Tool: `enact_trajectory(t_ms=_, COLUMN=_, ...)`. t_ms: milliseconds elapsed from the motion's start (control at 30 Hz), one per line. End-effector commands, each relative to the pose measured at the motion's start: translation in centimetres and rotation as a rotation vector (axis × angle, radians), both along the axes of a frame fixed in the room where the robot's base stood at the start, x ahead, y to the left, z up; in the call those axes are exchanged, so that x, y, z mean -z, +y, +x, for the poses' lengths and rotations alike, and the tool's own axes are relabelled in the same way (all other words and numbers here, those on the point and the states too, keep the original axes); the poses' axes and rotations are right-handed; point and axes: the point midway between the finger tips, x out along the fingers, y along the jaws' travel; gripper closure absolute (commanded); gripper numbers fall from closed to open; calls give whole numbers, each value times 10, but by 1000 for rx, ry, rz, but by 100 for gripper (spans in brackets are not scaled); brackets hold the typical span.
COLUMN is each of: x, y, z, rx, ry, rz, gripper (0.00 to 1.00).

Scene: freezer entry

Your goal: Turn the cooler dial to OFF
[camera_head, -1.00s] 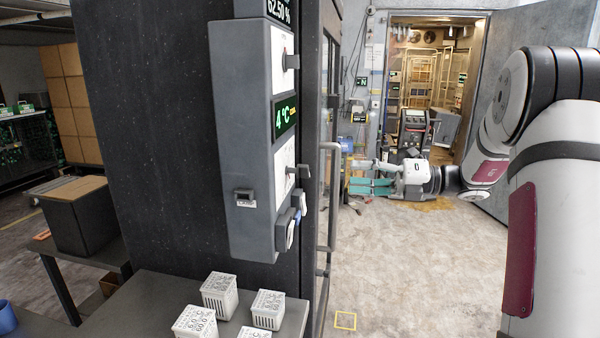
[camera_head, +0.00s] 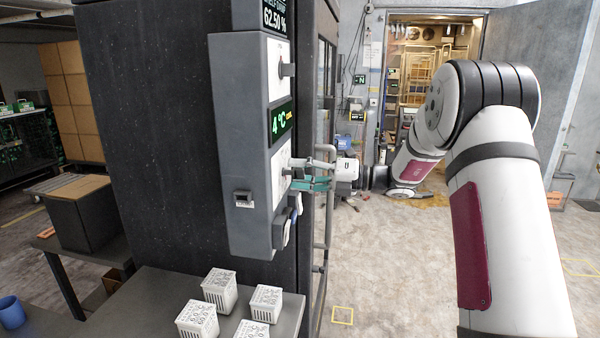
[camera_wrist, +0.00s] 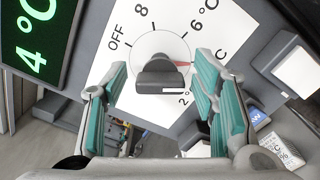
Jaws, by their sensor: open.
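The cooler dial (camera_wrist: 160,75) is a dark knob on a white plate (camera_wrist: 112,68). The plate reads OFF, 8, 6 °C and 2 °, and another °C label is partly covered by a finger. A red pointer (camera_wrist: 183,63) on the dial points right, toward that partly covered label, away from OFF. My gripper (camera_wrist: 161,84) is open, with its teal fingers on either side of the knob; contact cannot be told. In the head view my gripper (camera_head: 302,179) is at the lower plate of the grey control box (camera_head: 240,120), and the dial is mostly hidden there.
A green 4 °C display (camera_head: 282,121) sits above the lower plate, with another dial (camera_head: 287,70) above that. A vertical door handle (camera_head: 328,215) stands close to my gripper. Several white boxes (camera_head: 219,286) stand on a shelf below.

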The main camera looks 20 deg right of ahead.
Motion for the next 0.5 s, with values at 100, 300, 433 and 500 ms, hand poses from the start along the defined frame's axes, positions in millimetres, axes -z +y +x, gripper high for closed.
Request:
enact_trajectory(t_ms=100, x=0, y=4, z=2, rx=0, ry=0, rz=0, gripper=47)
enact_trajectory(t_ms=300, x=0, y=4, z=2, rx=0, ry=0, rz=0, gripper=47)
enact_trajectory(t_ms=433, x=0, y=4, z=2, rx=0, ry=0, rz=0, gripper=67)
enact_trajectory(t_ms=500, x=0, y=4, z=2, rx=0, ry=0, rz=0, gripper=83)
